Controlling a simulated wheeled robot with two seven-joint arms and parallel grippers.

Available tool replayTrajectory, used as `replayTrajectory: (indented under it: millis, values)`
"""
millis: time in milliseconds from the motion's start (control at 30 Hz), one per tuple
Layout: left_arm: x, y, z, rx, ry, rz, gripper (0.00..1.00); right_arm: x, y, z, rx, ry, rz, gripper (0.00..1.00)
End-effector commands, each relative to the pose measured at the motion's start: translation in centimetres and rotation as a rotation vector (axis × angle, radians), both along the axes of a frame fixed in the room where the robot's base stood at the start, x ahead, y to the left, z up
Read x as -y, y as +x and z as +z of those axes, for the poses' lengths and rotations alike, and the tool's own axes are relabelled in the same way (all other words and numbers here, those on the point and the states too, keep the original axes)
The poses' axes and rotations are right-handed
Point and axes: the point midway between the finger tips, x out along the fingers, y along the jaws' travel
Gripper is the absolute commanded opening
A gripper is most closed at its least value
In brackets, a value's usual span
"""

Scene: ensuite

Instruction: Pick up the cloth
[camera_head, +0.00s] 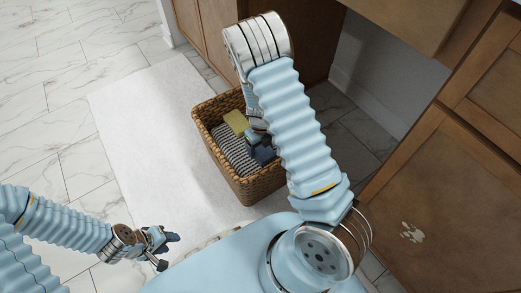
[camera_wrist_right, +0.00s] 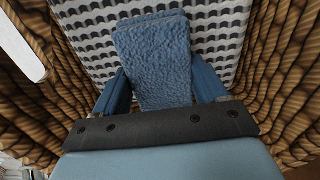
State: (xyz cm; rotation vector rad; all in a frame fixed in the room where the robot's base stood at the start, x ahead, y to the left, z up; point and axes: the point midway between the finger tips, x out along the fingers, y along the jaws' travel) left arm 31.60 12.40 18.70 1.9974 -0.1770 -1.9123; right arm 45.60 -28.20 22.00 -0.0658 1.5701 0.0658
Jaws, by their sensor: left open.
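The cloth (camera_wrist_right: 155,60) is blue and fuzzy and lies in the wicker basket, against a striped towel. It spans the space between the two fingers of my right gripper (camera_wrist_right: 160,90). I cannot tell whether those fingers press on it. In the head view my right gripper (camera_head: 258,128) reaches down into the basket (camera_head: 246,188), partly hidden by my arm. A dark blue patch in the basket there may be cloth or gripper. My left gripper (camera_head: 162,243) is open and empty at the lower left, away from the basket.
A grey-and-white patterned towel (camera_head: 234,153) and a yellow item (camera_head: 236,121) are also in the basket. The basket stands partly on a white mat (camera_head: 150,120). Wooden cabinets (camera_head: 450,190) stand at right and behind. Tiled floor at left is clear.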

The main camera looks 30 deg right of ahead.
Motion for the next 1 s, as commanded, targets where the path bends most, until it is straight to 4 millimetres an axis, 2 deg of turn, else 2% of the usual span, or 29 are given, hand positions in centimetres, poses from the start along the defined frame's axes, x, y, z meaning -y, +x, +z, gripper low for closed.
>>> replayTrajectory:
  millis: [33,167,467,567,700,767,967,1000]
  values:
    - [0.0,0.0,0.0,0.000,0.000,0.000,0.43,0.0,0.0,0.0,0.000,0.000,0.000,0.62]
    - [0.0,0.0,0.0,0.000,0.000,0.000,0.43,0.0,0.0,0.0,0.000,0.000,0.000,0.42]
    - [0.0,0.0,0.2,0.000,0.000,0.000,0.43,0.0,0.0,0.4,0.001,0.000,0.001,0.42]
    - [0.0,0.0,0.7,0.001,0.001,0.000,0.43,-0.1,0.1,1.3,0.002,-0.001,0.002,0.42]
    - [-0.1,0.0,1.8,0.003,0.004,0.002,0.43,-0.1,0.1,3.8,0.003,-0.001,0.001,0.42]
    - [-0.2,0.1,2.4,0.004,0.005,0.003,0.43,-1.2,0.2,4.9,0.002,0.000,0.006,0.42]
    - [-0.4,0.1,4.7,0.008,0.010,0.007,0.43,-5.5,0.6,10.2,0.003,-0.001,0.008,0.42]
    - [-0.5,0.2,4.9,0.008,0.012,0.007,0.43,-6.8,0.7,10.3,0.001,-0.002,0.010,0.42]
